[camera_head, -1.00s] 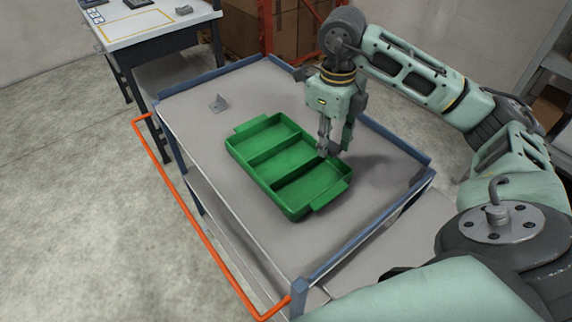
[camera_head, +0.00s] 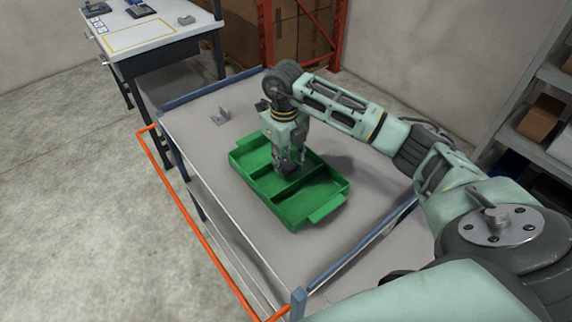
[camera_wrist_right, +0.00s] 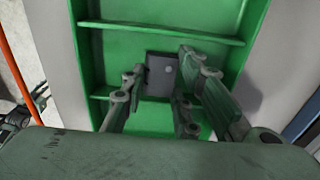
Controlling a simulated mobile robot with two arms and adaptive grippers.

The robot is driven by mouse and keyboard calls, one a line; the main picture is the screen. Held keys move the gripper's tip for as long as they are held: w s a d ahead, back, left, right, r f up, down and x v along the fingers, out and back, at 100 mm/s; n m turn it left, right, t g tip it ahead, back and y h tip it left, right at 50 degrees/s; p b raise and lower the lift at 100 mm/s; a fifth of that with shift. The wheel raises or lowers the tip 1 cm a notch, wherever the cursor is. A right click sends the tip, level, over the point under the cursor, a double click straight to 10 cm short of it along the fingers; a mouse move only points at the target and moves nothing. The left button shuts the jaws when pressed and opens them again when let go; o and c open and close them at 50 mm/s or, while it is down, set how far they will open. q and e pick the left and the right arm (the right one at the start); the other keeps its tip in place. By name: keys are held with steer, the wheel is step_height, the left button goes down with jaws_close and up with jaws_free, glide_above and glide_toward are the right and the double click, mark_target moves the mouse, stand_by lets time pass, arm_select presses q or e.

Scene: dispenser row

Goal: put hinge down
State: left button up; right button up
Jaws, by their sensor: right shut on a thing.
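The hinge (camera_wrist_right: 160,75) is a small dark grey plate with a round spot on it, seen between the fingers in the right wrist view. My right gripper (camera_head: 288,171) is shut on it, above the middle of the green tray (camera_head: 327,212). The hinge is hidden behind the gripper in the head view. The tray has dividers, which also show in the right wrist view (camera_wrist_right: 210,40). I cannot tell whether the hinge touches the tray floor. My left gripper is not in view.
The tray stands on a grey cart top (camera_head: 190,135) with blue edges. An orange rail (camera_head: 190,220) runs along the cart's left side. A white table (camera_head: 150,32) stands at the back left.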

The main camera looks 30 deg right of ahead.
mark_target(286, 164)
step_height(286, 164, down, 2)
steer(key=shift+s+f+p, duration=0.1)
steer(key=shift+f+p, duration=0.1)
steer(key=shift+p, duration=0.2)
steer(key=shift+f, duration=0.3)
steer(key=shift+f, duration=0.2)
steer(key=o, duration=1.2)
steer(key=shift+c, duration=0.2)
steer(key=shift+r, duration=0.1)
